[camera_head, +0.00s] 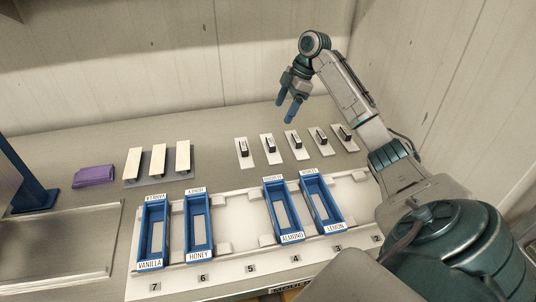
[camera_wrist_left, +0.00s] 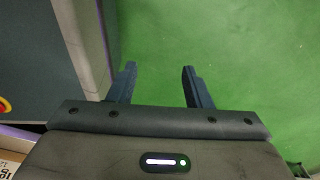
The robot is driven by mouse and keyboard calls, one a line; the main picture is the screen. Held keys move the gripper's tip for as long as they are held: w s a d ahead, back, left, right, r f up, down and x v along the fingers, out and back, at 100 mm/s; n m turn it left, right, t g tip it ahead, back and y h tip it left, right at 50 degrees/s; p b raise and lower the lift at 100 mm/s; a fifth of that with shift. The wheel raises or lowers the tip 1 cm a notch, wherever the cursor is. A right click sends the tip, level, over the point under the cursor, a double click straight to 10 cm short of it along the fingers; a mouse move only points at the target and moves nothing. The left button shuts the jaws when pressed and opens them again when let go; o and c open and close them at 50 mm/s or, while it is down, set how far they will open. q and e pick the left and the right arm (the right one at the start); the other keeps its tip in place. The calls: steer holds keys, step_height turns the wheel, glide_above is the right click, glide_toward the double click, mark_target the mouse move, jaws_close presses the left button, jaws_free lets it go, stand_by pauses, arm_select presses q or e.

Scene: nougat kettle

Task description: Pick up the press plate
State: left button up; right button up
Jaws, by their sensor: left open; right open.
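Nothing in view is marked as the press plate. Several white plates with small black upright pieces (camera_head: 294,148) lie in a row on the bench at the back right. Three cream bars (camera_head: 158,160) stand on a grey base further left; I cannot tell which of these is the press plate. My right gripper (camera_head: 284,113) is open and empty, raised above and behind the row of white plates. My left gripper (camera_wrist_left: 159,68) is open and empty over a green floor in the left wrist view; it is not seen in the head view.
A white rack (camera_head: 235,238) at the front holds blue trays labelled VANILLA (camera_head: 151,264), HONEY (camera_head: 199,256), ALMOND (camera_head: 292,238) and LEMON (camera_head: 334,228). A folded purple cloth (camera_head: 94,176) lies left. A metal tray (camera_head: 60,276) is at front left. Walls stand behind and right.

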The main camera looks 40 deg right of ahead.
steer(key=f, duration=0.2)
glide_above(271, 141)
steer(key=s+d, duration=0.2)
step_height(271, 141, down, 5)
steer(key=shift+w+a+r, duration=0.15)
steer(key=shift+r, duration=0.05)
steer(key=p+x, duration=0.1)
steer(key=x, duration=0.1)
steer(key=p+x, duration=0.1)
steer(key=x, duration=0.2)
steer(key=shift+w+f, duration=0.25)
steer(key=shift+f, duration=0.1)
steer(key=c, duration=0.9)
arm_select(q)
steer(key=shift+s+r, duration=0.2)
steer(key=shift+s, duration=0.3)
arm_select(e)
steer(key=shift+c, duration=1)
